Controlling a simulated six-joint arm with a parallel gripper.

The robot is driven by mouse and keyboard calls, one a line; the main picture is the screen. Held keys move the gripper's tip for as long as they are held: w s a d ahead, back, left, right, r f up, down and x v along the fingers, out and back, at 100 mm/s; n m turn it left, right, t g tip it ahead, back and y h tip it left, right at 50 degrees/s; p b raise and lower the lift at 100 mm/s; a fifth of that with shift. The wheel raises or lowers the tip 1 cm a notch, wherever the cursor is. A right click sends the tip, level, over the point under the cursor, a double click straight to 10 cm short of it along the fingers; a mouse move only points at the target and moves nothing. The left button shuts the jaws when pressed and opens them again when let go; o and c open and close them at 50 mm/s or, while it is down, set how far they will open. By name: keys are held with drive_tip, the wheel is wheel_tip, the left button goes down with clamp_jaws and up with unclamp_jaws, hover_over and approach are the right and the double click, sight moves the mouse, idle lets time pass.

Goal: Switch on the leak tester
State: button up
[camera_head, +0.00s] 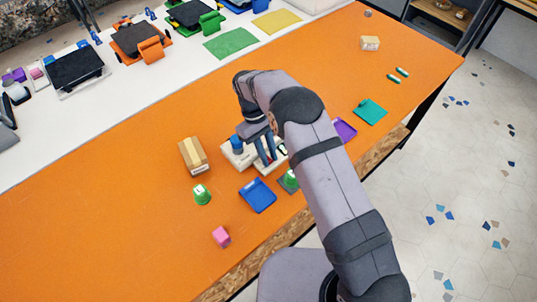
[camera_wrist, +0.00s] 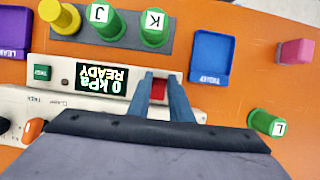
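The leak tester (camera_head: 234,158) is a white device on the orange table, partly hidden by my arm in the head view. In the wrist view its white body (camera_wrist: 60,100) carries a lit display (camera_wrist: 105,78) that reads "0 kPa" and "READY", upside down in the picture. A green button (camera_wrist: 42,73) marked TEST and an orange part (camera_wrist: 34,130) are on it. A red switch part (camera_wrist: 159,89) shows between the fingers of my gripper (camera_wrist: 160,78). The fingers are apart, one on each side of it; I cannot tell whether they touch it. My gripper (camera_head: 266,150) is over the tester in the head view.
The table's left part is clear.

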drive_tip(key=o, duration=0.4)
drive_tip(key=shift+o, duration=0.2)
drive_tip(key=shift+w+a+r+b, duration=0.25)
drive_tip(key=shift+r+b, duration=0.1)
drive_tip(key=shift+r, duration=0.2)
drive_tip(key=b+v, duration=0.1)
drive_tip(key=v, duration=0.5)
drive_tip(key=shift+b, duration=0.4)
drive_tip(key=shift+d+r, duration=0.1)
drive_tip(key=shift+r, duration=0.05)
